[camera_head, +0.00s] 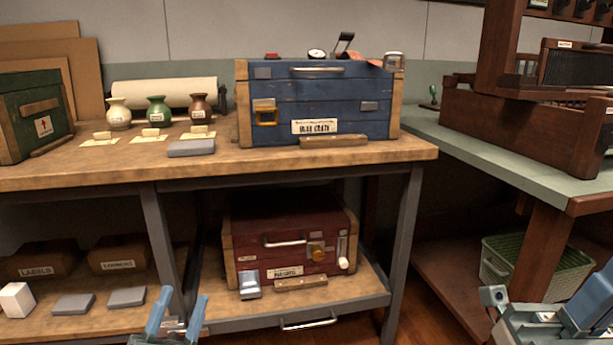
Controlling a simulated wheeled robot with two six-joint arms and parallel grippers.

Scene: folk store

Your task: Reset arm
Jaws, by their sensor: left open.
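My left gripper (178,312) shows at the bottom edge, left of centre. Its two blue fingers point up and stand apart, with nothing between them. It is in front of the lower shelf and touches nothing that I can see. Part of my right arm's end (550,318) shows in the bottom right corner. It is cut off by the frame, and I cannot tell the state of its jaws.
A wooden workbench (400,155) bears a blue crate (340,105), small vases and a green box (30,115). A red crate (250,225) sits on its lower shelf (350,285). A green-topped counter (480,155) stands right, with a basket (540,270) below.

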